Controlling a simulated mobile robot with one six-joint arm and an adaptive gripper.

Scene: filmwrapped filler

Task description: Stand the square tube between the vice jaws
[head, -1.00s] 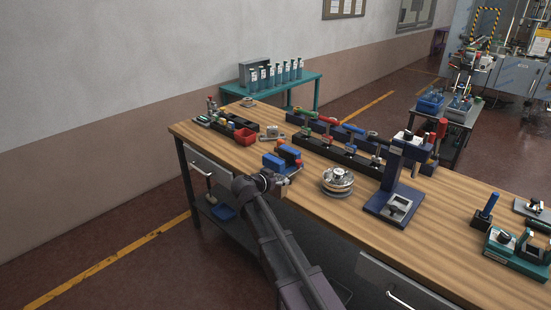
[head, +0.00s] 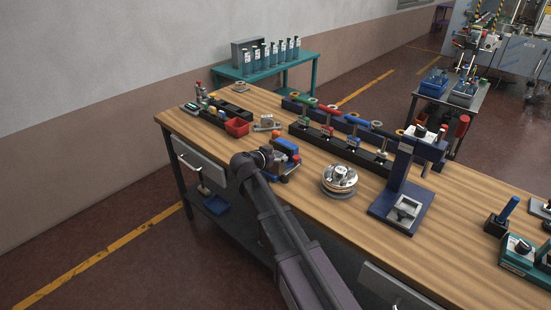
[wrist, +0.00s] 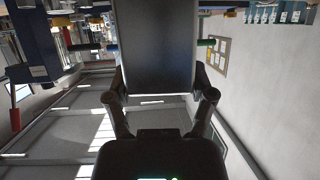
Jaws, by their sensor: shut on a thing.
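My gripper (wrist: 160,95) is shut on a dark grey, flat-faced piece (wrist: 155,52), which appears to be the square tube; it fills the space between the fingers in the wrist view, and its far end is cut off. In the head view my gripper (head: 278,163) is at the front edge of the bench, beside a blue device with two raised blocks (head: 286,145) that looks like the vice. My wrist partly covers that device. The held piece cannot be made out clearly there, and I cannot tell whether it touches the device.
The wooden bench (head: 240,95) carries a red bin (head: 237,127) behind left and a round silver-topped fixture (head: 339,180) to the right. A blue press (head: 402,180) stands farther right, a teal fixture (head: 522,258) at the right edge.

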